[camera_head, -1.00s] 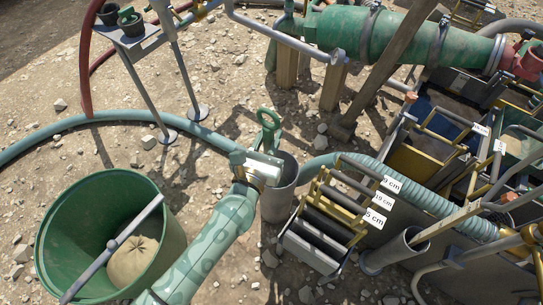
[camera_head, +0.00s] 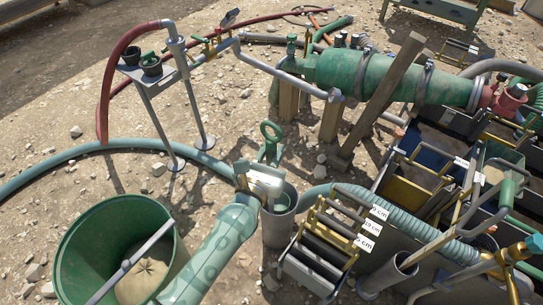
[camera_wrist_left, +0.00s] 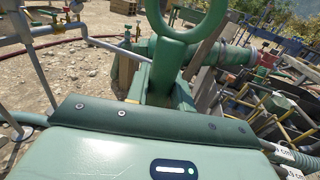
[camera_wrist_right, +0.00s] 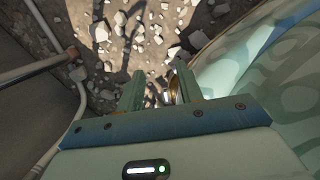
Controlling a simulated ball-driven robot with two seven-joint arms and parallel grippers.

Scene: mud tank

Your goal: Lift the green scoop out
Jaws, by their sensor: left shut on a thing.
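The green scoop (camera_head: 271,138) has a ring-topped handle and stands upright over a grey cylindrical holder (camera_head: 280,229). My left gripper (camera_head: 264,178) is shut on its handle below the ring, at the holder's mouth. In the left wrist view the ring and handle (camera_wrist_left: 163,70) rise between the fingers. The scoop's lower end is hidden behind the gripper and the holder's rim. My right gripper (camera_wrist_right: 158,92) shows only in its own wrist view; its two green fingers are apart, above stony ground.
A green bucket (camera_head: 72,262) with a sack (camera_head: 142,281) stands at the lower left. A rack with yellow bars (camera_head: 322,256) is close right of the holder, backed by a ribbed hose (camera_head: 420,231). A small stand (camera_head: 150,72) is behind left. Open stony ground lies between.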

